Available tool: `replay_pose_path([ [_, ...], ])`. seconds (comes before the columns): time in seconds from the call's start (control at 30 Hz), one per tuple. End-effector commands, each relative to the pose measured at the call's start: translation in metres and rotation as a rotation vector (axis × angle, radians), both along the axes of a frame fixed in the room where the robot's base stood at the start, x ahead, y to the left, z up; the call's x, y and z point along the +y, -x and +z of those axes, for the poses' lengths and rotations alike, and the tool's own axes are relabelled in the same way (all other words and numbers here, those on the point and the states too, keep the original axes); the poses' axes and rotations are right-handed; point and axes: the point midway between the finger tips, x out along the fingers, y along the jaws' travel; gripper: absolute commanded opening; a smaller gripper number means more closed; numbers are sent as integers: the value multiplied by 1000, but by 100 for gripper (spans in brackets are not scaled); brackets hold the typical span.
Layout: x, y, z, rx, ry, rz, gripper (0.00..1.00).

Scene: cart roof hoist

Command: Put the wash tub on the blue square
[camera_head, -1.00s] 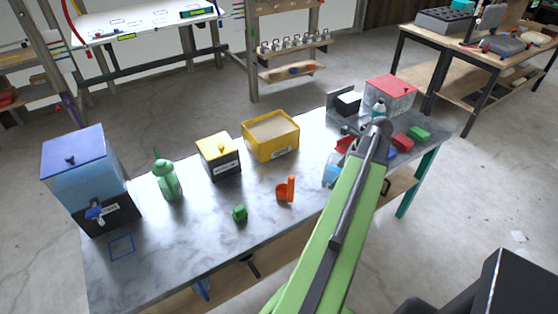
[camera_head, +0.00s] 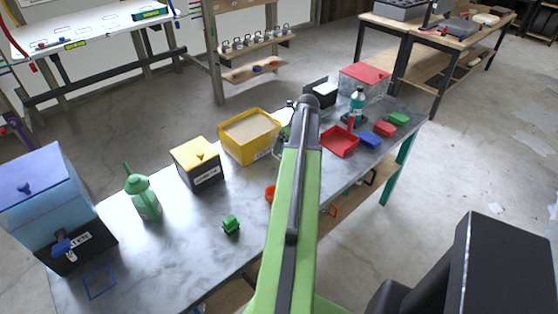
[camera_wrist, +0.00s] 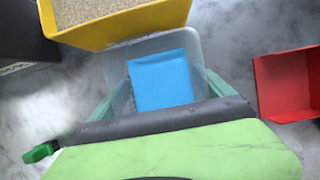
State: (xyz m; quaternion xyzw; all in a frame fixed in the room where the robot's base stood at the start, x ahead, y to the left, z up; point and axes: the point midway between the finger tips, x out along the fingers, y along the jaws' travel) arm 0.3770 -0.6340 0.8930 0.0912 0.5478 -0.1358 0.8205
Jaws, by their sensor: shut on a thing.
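The wash tub appears to be the pale translucent tub with a flat bright blue inside, seen in the wrist view (camera_wrist: 163,78). My gripper (camera_wrist: 163,90) is shut on it, with a teal finger along each side. The tub is beside the yellow bin and left of the red tray in that view. In the head view my arm hides most of the tub and the gripper. I cannot tell whether the tub is clear of the table. The blue square (camera_head: 100,281) is a bare outline at the near left end of the grey table.
A blue dispenser (camera_head: 50,205) stands behind the square. A red tray (camera_head: 340,141) is right of my arm.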

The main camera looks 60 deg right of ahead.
Motion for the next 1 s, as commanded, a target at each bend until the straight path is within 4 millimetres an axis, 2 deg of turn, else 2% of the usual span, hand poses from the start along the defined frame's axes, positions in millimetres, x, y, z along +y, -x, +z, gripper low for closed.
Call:
replay_pose_path([
  [0.03,0,-11,-11,-1,1,4,26],
  [0.2,2,-27,-16,-1,1,3,26],
  [0.37,3,-28,-19,-1,1,3,26],
  [0.6,3,-28,-58,0,1,4,26],
  [0.97,4,-28,-58,0,0,5,26],
  [1.0,4,-28,-58,0,0,5,92],
])
